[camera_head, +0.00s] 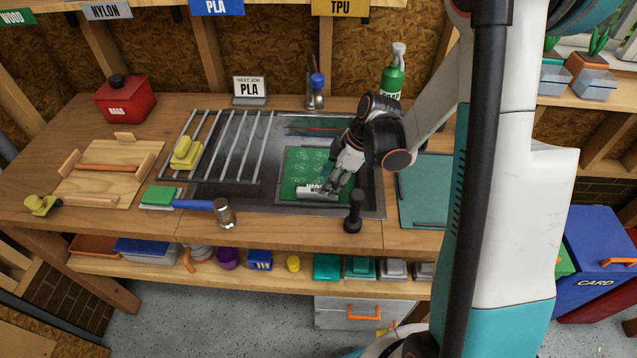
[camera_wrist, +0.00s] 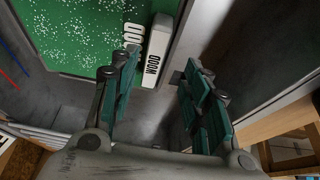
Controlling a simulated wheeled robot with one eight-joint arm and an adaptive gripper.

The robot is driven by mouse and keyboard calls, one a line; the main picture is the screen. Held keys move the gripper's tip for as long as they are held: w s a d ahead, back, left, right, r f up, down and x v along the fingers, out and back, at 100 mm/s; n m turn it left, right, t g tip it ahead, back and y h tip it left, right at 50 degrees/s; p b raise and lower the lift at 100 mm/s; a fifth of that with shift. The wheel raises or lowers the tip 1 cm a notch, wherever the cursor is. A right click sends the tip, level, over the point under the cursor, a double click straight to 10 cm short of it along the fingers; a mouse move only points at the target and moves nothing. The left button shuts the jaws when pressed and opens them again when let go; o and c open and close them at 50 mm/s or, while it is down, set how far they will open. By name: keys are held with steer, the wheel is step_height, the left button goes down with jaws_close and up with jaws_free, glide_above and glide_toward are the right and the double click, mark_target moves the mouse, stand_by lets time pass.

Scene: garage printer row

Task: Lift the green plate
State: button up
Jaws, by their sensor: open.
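The green plate (camera_head: 303,168) lies in the sink, speckled with white and with a white lettered tab (camera_head: 311,192) on its near edge. In the wrist view the plate (camera_wrist: 85,35) fills the upper left, and its tab (camera_wrist: 160,38) reaches between the fingertips. My gripper (camera_head: 332,187) is low over the plate's near right corner, jaws apart. In the wrist view the open fingers (camera_wrist: 160,65) stand on either side of the tab's near end; I cannot tell whether they touch it. My arm hides the plate's right part in the head view.
The metal sink's wall (camera_wrist: 235,45) is close to the right finger.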

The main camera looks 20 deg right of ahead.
steer(key=b+x, duration=0.1)
steer(key=x, duration=0.2)
steer(key=b+x, duration=0.1)
steer(key=x, duration=0.1)
steer(key=shift+w+f+b, duration=0.2)
steer(key=shift+w+b, duration=0.15)
steer(key=shift+w, duration=0.1)
jaws_close()
